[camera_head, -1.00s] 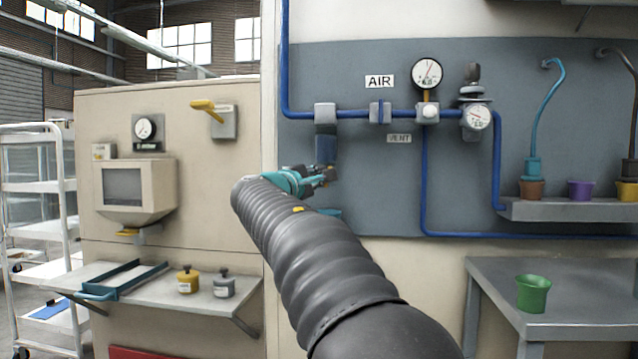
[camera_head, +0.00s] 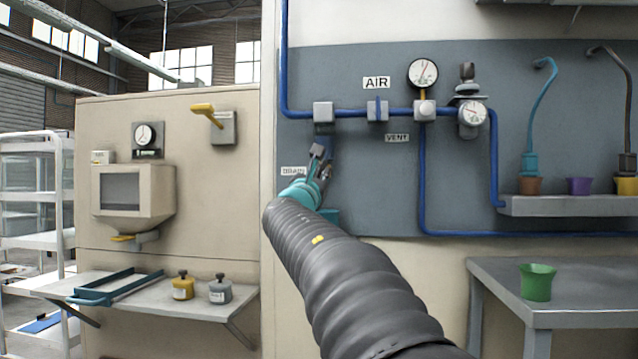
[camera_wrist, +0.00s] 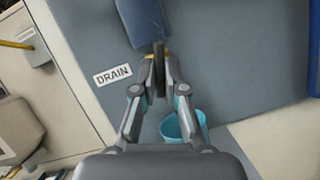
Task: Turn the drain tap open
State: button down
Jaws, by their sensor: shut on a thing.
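The drain tap's dark lever (camera_wrist: 158,58) hangs below a blue cylinder (camera_wrist: 140,20) in the wrist view, with a bit of brass beside it. My gripper (camera_wrist: 158,86) has its two fingers on either side of the lever, shut on it. In the head view the gripper (camera_head: 320,158) is just under the blue cylinder and mostly covers the tap. A DRAIN label (camera_wrist: 113,75) is to the left of the lever. A teal bucket (camera_wrist: 184,125) is below; my arm partly hides it in the head view.
A blue air pipe (camera_head: 350,112) runs above with a vent valve and gauges. A shelf (camera_head: 215,318) with yellow and grey pots stands to the left. A table (camera_head: 590,290) with a green cup is at right.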

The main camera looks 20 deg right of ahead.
jog(key=shift+d+n+t+y+b, duration=0.1)
jog(key=shift+n+t+y+b, duration=0.3)
jog(key=shift+n, duration=0.8)
jog(key=shift+d+n+t+y+b, duration=0.1)
jog(key=shift+n+t+y+b, duration=0.3)
jog(key=shift+n, duration=0.8)
jog(key=shift+s+a+n, duration=0.1)
jog(key=shift+n, duration=0.2)
jog(key=c, duration=1.2)
grip_release()
jog(key=v, duration=1.2)
jog(key=shift+s, duration=0.1)
